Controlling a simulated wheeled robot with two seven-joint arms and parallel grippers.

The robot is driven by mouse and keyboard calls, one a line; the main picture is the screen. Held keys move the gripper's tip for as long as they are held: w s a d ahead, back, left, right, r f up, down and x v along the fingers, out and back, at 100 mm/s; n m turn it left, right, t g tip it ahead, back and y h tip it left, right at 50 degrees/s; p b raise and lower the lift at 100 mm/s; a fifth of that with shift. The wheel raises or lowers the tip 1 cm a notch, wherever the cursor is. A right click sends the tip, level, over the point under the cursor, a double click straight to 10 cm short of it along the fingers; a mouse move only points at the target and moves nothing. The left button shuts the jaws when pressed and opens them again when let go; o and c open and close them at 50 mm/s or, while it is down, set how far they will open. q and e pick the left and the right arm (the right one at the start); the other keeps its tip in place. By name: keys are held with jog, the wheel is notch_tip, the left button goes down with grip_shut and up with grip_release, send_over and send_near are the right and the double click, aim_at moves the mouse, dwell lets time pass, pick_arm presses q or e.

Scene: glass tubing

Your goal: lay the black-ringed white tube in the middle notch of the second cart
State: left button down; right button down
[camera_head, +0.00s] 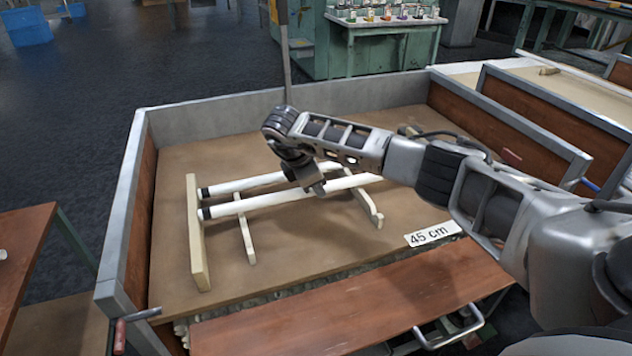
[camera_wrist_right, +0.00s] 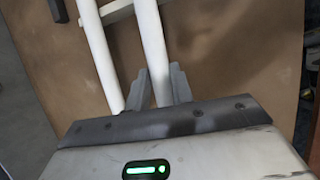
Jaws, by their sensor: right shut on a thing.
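Two white tubes lie side by side across a pale wooden rack (camera_head: 197,245) in the grey-walled cart (camera_head: 215,117). The front tube (camera_head: 255,203) and the back tube (camera_head: 245,183) each show a black band at the left end. My right gripper (camera_head: 316,189) is over the tubes, with its fingers shut around one, which appears to be the front tube. In the right wrist view that tube (camera_wrist_right: 150,40) runs between the two fingers (camera_wrist_right: 160,88), and the other tube (camera_wrist_right: 100,55) lies to its left, outside them. I cannot tell whether the held tube is lifted. My left gripper is out of view.
A "45 cm" label (camera_head: 432,233) lies at the cart's front right. A reddish-brown board (camera_head: 355,295) spans the front. Another cart (camera_head: 540,103) stands to the right, and a wooden table (camera_head: 22,245) to the left. The cart floor behind the rack is clear.

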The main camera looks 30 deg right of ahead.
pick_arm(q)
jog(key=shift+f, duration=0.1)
pick_arm(e)
jog(key=shift+f+b, duration=0.35)
jog(key=shift+f, duration=0.25)
jog(key=c, duration=1.2)
grip_release()
jog(key=shift+r, duration=0.1)
jog(key=shift+c, duration=0.2)
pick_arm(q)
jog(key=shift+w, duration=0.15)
